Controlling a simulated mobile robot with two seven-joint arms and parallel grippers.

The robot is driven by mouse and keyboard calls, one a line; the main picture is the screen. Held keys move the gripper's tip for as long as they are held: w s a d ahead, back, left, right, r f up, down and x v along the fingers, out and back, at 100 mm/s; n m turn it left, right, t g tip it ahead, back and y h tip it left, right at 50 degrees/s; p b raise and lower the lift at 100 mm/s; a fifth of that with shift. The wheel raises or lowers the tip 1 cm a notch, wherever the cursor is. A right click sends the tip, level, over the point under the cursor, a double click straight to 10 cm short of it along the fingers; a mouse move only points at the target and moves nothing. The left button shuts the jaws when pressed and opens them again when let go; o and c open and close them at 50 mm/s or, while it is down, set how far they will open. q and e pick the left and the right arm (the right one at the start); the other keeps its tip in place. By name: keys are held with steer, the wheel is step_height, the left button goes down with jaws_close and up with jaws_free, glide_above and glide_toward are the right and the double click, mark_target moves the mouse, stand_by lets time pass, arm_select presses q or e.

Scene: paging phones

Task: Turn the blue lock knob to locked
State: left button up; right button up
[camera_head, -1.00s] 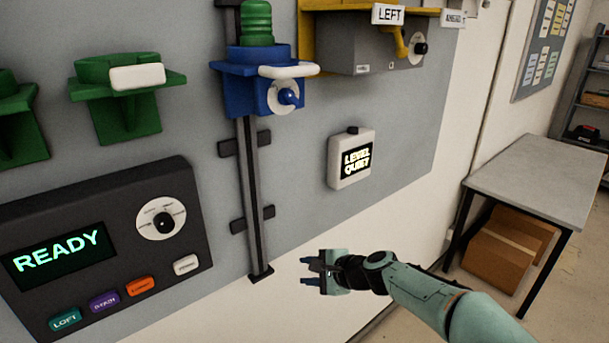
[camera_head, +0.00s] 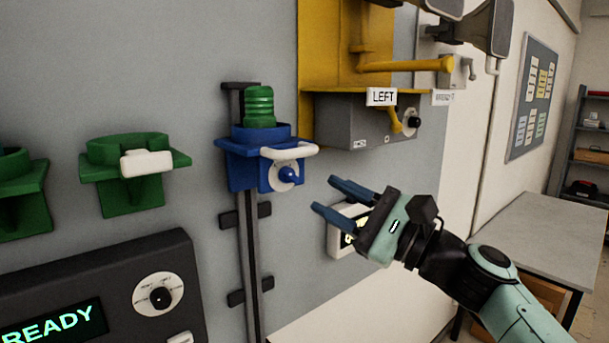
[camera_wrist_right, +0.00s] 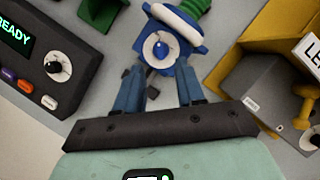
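The blue lock knob (camera_head: 288,175) sits on a white round dial on the front of a blue bracket (camera_head: 240,174). The bracket rides on a vertical rail and holds a green ribbed cylinder (camera_head: 259,106); a white handle (camera_head: 290,151) crosses its front. My right gripper (camera_head: 326,194) is open and empty, to the right of the knob and slightly below it, with its blue fingers pointing at it. In the right wrist view the knob (camera_wrist_right: 159,47) lies beyond the open fingertips (camera_wrist_right: 157,78), apart from them. My left gripper is out of view.
A grey box (camera_head: 350,120) marked LEFT and a yellow frame (camera_head: 325,50) are above right. A white display box (camera_head: 337,238) is partly hidden behind my right gripper. A dark console (camera_head: 110,280) reading READY is at lower left. Green brackets (camera_head: 130,193) are at left.

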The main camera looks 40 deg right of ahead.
mark_target(294, 176)
steer(key=p+x, duration=0.1)
steer(key=x, duration=0.5)
steer(key=shift+w, duration=0.1)
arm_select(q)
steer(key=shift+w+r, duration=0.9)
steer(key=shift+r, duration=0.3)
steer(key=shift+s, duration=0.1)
arm_select(e)
jaws_close()
